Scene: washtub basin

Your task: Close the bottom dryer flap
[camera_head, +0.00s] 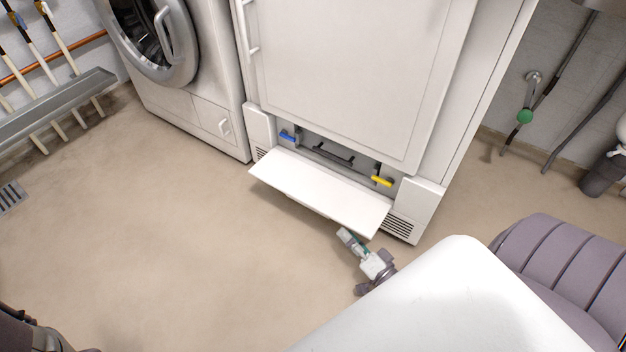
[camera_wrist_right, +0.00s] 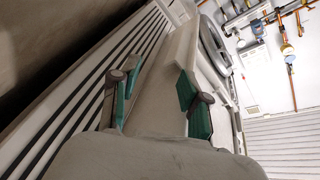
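The bottom dryer flap (camera_head: 318,192) is a white panel at the foot of the tall white dryer (camera_head: 350,75). It is folded down and sticks out over the floor, leaving the low compartment (camera_head: 335,158) behind it exposed. My right gripper (camera_head: 352,241) is low, just in front of the flap's right front corner. In the right wrist view its two green-padded fingers (camera_wrist_right: 158,92) are spread apart. A pale surface shows between and beyond them; I cannot tell whether they touch the flap. My left gripper does not show.
A blue catch (camera_head: 288,137) and a yellow catch (camera_head: 382,181) sit in the compartment. A front-loading washer (camera_head: 185,75) stands to the left. A grey rack (camera_head: 55,104) is on the left wall. The floor (camera_head: 170,240) in front and left of the flap is clear.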

